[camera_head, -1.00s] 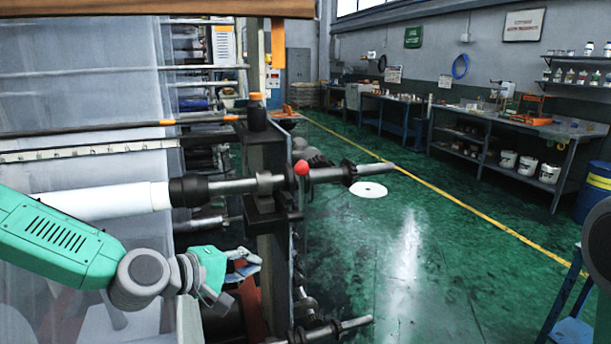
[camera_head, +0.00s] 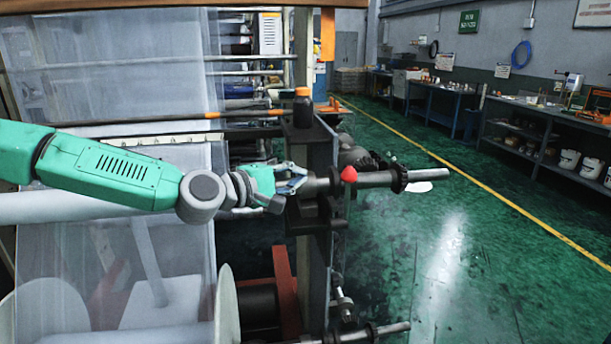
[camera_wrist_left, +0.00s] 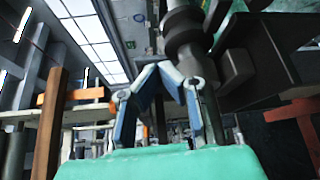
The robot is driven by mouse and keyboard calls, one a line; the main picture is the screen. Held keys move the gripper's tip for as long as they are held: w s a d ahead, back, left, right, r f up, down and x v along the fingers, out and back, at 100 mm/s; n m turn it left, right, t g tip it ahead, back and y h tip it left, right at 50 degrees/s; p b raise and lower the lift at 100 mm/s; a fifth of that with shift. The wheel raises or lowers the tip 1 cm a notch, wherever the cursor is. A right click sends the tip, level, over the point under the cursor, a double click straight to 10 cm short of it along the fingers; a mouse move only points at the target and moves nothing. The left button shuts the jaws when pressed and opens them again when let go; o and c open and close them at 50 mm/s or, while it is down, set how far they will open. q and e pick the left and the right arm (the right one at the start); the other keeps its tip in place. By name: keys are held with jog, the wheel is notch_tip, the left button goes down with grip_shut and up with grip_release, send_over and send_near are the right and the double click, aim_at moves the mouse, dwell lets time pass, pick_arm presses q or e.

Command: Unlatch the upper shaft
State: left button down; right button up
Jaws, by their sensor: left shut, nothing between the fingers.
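The upper shaft (camera_head: 428,175) is a grey metal bar with dark collars, running sideways through a bracket on the dark upright frame (camera_head: 320,160). A red knob (camera_head: 349,174) stands at the bracket, on a thin lever. My left gripper (camera_head: 300,179) is shut and empty, just left of the red knob, close to the shaft where it enters the bracket. It hides part of the shaft there. In the left wrist view its fingers (camera_wrist_left: 158,66) come together beside the dark shaft and collar (camera_wrist_left: 183,32). I cannot tell whether they touch it. My right gripper is out of view.
A lower shaft (camera_head: 385,330) sticks out near the bottom. A dark bottle with an orange cap (camera_head: 303,108) stands on the frame. Translucent film (camera_head: 110,70) hangs at left. The green floor (camera_head: 450,250) to the right is open, with workbenches (camera_head: 550,140) beyond.

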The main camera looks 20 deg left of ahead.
aim_at(331, 169)
pick_arm(q)
jog(key=x, duration=0.4)
jog(key=d+p+x, duration=0.1)
jog(key=x, duration=0.3)
jog(key=shift+w+d+r, duration=0.15)
jog(key=shift+d, duration=0.05)
jog(key=shift+s+d+r+p, duration=0.15)
jog(key=shift+s+d+p, duration=0.2)
jog(key=shift+s, duration=0.15)
jog(key=shift+s+d+r+p, duration=0.2)
jog(key=shift+s+d+p, duration=0.05)
jog(key=shift+s+d, duration=0.2)
jog(key=shift+s, duration=0.6)
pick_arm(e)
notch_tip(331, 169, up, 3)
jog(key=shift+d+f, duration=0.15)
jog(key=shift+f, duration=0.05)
pick_arm(q)
jog(key=shift+d, duration=0.15)
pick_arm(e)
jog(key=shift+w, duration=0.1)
pick_arm(q)
jog(key=shift+d, duration=0.25)
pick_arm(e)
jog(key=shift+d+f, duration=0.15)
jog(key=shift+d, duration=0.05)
